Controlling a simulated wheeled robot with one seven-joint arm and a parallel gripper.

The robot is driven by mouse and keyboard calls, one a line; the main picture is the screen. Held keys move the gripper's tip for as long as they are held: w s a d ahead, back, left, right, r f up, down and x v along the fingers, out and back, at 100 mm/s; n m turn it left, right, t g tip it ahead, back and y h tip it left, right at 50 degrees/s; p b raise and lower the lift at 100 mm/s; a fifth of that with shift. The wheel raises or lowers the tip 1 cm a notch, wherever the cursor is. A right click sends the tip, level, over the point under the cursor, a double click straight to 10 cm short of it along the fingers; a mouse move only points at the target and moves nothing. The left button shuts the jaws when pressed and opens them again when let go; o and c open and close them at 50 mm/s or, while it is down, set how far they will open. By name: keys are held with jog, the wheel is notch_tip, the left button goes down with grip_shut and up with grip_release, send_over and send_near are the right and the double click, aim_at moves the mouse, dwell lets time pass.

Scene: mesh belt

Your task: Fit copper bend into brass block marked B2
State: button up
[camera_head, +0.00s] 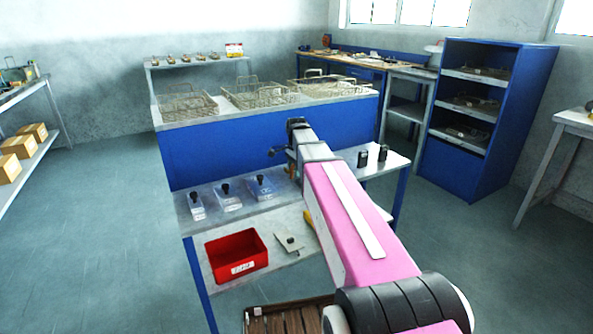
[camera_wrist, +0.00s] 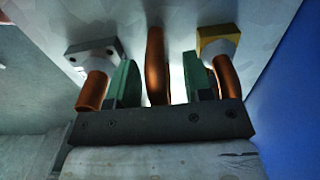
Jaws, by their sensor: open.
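In the wrist view, my gripper (camera_wrist: 162,82) has two green fingers that stand apart. An upright copper bend (camera_wrist: 155,60) shows in the gap between them, and I see no finger pressed on it. A yellow brass block (camera_wrist: 218,40) is at the upper right, with a copper piece (camera_wrist: 226,75) below it beside the right finger. A grey metal block (camera_wrist: 95,52) is at the upper left, with another copper piece (camera_wrist: 93,90) below it. No B2 marking can be read. In the head view my arm hides most of this spot.
A red bin (camera_head: 236,257) is on the shelf below. Black items (camera_head: 373,156) stand at the right end. A blue counter (camera_head: 225,155) with wire baskets (camera_head: 258,95) rises close behind.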

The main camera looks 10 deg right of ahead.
grip_shut()
jog(key=shift+r, duration=0.15)
